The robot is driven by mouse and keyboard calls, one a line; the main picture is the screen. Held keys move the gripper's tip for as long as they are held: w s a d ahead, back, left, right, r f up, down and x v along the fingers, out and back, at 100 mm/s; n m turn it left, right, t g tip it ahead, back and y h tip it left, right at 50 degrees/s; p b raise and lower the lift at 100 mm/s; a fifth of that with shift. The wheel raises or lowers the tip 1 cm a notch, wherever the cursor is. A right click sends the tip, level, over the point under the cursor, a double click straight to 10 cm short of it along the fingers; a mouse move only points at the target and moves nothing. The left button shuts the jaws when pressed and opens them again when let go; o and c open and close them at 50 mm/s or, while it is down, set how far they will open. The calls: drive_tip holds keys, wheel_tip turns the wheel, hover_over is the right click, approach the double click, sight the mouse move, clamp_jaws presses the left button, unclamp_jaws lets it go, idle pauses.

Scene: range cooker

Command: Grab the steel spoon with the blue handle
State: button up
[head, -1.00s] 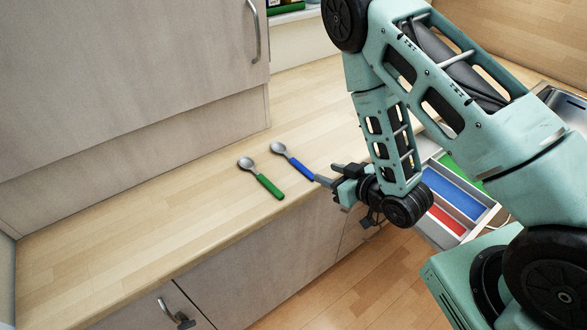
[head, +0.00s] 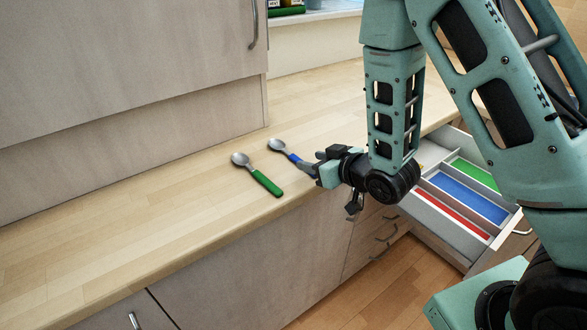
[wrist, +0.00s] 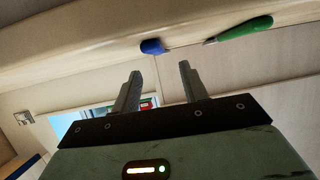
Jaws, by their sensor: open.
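The steel spoon with the blue handle (head: 292,156) lies on the wooden worktop in the head view, its bowl (head: 277,145) pointing away to the back left. My gripper (head: 306,166) is open at the handle's near end and hides part of the handle. In the wrist view the rounded blue handle end (wrist: 152,46) shows just beyond the gap between my open fingers (wrist: 160,68), and nothing is held. A second steel spoon with a green handle (head: 265,182) lies to the left, roughly parallel; its handle shows in the wrist view (wrist: 243,28).
An open drawer (head: 428,207) at the right has red, blue and green lined compartments. The worktop (head: 130,215) is clear left of the spoons. A wall cabinet (head: 120,60) hangs over its back left. The worktop's front edge runs just below my gripper.

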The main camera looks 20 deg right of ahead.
sight(294, 156)
drive_tip(key=shift+w+a+f+b, duration=0.15)
drive_tip(key=shift+w+a+b, duration=0.05)
drive_tip(key=shift+w+b, duration=0.25)
drive_tip(key=p+x, duration=0.1)
drive_tip(key=x, duration=0.4)
drive_tip(key=shift+d+p, duration=0.1)
drive_tip(key=shift+p, duration=0.2)
clamp_jaws()
